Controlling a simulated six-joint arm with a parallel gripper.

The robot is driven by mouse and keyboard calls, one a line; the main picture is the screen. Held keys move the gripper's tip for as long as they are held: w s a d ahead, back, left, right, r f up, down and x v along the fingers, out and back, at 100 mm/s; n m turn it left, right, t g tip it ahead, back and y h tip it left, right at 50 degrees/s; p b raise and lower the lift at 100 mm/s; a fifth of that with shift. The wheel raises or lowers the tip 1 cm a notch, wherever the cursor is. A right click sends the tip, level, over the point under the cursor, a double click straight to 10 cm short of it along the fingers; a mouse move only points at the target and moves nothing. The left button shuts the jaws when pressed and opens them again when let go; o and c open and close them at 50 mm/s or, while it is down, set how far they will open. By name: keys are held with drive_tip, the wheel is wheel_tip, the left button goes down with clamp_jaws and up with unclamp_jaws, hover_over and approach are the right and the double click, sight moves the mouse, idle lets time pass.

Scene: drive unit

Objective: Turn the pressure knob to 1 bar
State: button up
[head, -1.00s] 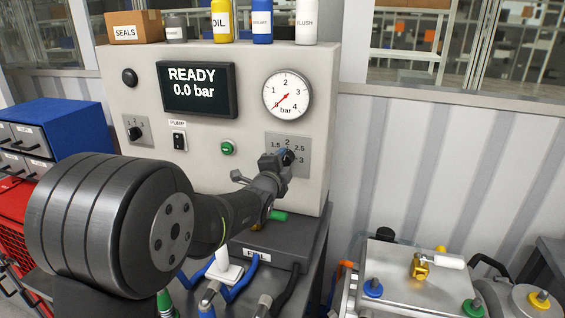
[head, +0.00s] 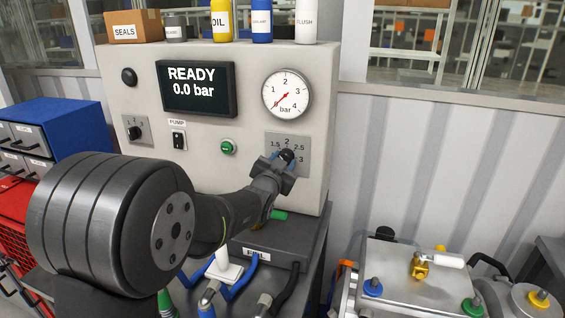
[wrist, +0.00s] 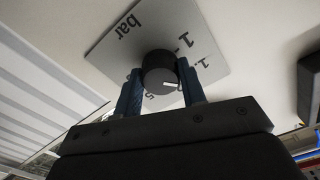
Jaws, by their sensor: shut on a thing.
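The pressure knob (wrist: 158,66) is a black round knob on a grey scale plate (wrist: 100,50) marked "bar". In the head view the plate (head: 303,142) shows 1.5, 2, 2.5 and 3, and the knob is mostly hidden behind my gripper (head: 286,157). In the wrist view my gripper (wrist: 158,82) is shut on the knob, with one blue finger on each side. The knob's white mark points right, toward the right finger. That finger hides part of the scale, so I cannot tell its exact value. The "1" shows above and right of the knob.
The display (head: 196,88) reads READY 0.0 bar. The gauge (head: 287,94) needle is near 0. A pump switch (head: 178,139), a green button (head: 228,147) and another knob (head: 135,131) are left of the plate. Hoses (head: 235,290) lie below my arm.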

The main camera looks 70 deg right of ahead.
drive_tip(key=n, duration=1.1)
drive_tip(key=shift+s, duration=0.15)
drive_tip(key=shift+n, duration=0.5)
drive_tip(key=o, duration=1)
drive_tip(key=shift+a, duration=0.1)
drive_tip(key=a, duration=1.7)
